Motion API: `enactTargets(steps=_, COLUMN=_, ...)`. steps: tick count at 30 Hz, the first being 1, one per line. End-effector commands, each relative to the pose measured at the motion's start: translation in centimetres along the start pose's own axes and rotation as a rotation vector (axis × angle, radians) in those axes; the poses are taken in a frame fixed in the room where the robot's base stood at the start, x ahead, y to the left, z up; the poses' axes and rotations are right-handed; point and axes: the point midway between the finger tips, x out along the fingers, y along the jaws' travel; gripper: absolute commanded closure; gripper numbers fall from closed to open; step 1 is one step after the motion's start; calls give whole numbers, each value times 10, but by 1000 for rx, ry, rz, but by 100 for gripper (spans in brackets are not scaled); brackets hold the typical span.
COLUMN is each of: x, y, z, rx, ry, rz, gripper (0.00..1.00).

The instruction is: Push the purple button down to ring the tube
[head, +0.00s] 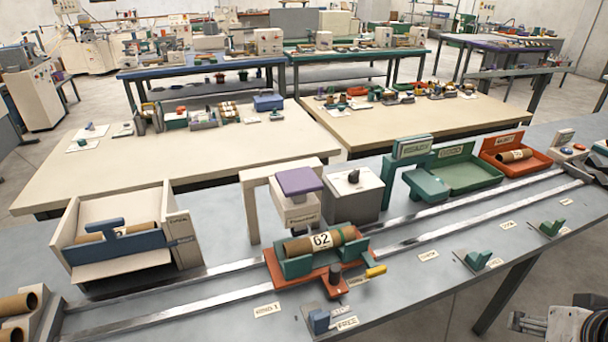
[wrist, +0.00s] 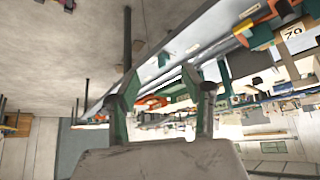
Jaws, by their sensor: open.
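The purple button (head: 300,181) is a flat square plate on top of a cream press frame (head: 251,207) at the middle of the grey bench. A brown cardboard tube (head: 320,243) with a "62" label lies in a teal cradle on an orange-red carriage (head: 276,267), just below and in front of the button. The button stands apart above the tube. My gripper (wrist: 157,85) is open and empty in the wrist view, its two green fingers spread. In the head view only part of my arm shows at the lower right corner, well away from the button. I cannot make out the button in the wrist view.
Two metal rails (head: 420,238) run along the bench under the carriage. A grey box with a black knob (head: 354,190) stands right of the press. A white bin with tubes (head: 120,262) is left. Green (head: 466,178) and red (head: 533,160) trays lie right. Small clamps line the front edge.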

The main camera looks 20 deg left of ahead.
Motion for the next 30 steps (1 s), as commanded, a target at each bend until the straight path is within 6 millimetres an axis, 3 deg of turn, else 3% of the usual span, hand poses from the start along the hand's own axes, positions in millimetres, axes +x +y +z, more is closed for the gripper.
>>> enactTargets(steps=13, x=0, y=0, z=0, rx=0, ry=0, rz=0, gripper=57)
enactTargets(steps=19, x=-2, y=-4, z=-7, rx=-29, ry=-8, rz=-7, gripper=81)
enactTargets(steps=24, x=-12, y=-20, z=-36, rx=-157, ry=-42, rz=-34, gripper=100)
enactTargets(steps=30, x=-24, y=-53, z=-84, rx=-393, ry=-99, rz=-87, gripper=100)
